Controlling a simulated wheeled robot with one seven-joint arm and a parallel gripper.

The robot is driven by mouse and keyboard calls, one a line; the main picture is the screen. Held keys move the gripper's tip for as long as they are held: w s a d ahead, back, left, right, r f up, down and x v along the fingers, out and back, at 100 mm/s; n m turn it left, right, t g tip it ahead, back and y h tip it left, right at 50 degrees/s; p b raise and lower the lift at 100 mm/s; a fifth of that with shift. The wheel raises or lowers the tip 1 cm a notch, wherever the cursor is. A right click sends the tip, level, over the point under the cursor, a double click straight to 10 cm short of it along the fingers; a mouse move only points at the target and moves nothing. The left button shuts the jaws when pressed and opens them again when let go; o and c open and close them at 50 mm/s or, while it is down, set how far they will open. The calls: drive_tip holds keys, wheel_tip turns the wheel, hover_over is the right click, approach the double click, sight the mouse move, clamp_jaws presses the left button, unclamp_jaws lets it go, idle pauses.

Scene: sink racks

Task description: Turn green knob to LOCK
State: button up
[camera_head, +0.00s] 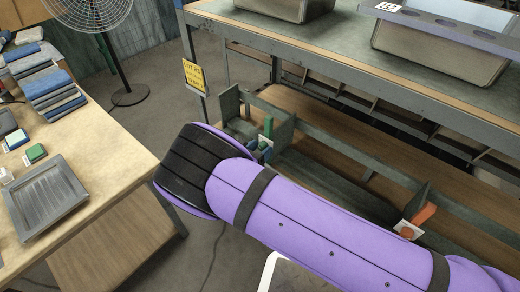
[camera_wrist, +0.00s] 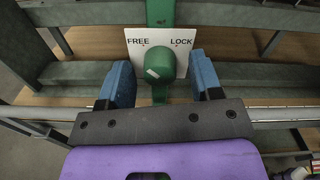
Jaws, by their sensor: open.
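The green knob (camera_wrist: 160,66) sits in front of a white plate (camera_wrist: 135,45) marked FREE on the left and LOCK on the right. A short white mark shows on the knob's left side, slanted, nearer the FREE side. My gripper (camera_wrist: 162,78) is open, with one blue finger on each side of the knob and a visible gap on both sides. A green upright bar (camera_wrist: 160,12) rises above the plate. In the head view the green bar (camera_head: 268,127) shows beyond my purple arm, which hides most of the gripper.
An orange block (camera_head: 424,213) with its own white plate (camera_head: 407,229) stands further right on the rack's lower level. The rack's upper shelf (camera_head: 300,40) holds metal sinks. A yellow sign (camera_head: 194,76) hangs at its left post. A worktable (camera_head: 110,160) stands left.

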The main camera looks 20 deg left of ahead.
drive_tip(key=c, duration=0.9)
drive_tip(key=shift+m, duration=0.3)
drive_tip(key=m, duration=0.3)
drive_tip(key=shift+m, duration=0.3)
drive_tip(key=m, duration=0.4)
drive_tip(key=shift+m, duration=0.3)
drive_tip(key=m, duration=0.4)
drive_tip(key=shift+a+m, duration=0.1)
drive_tip(key=shift+m, duration=2.4)
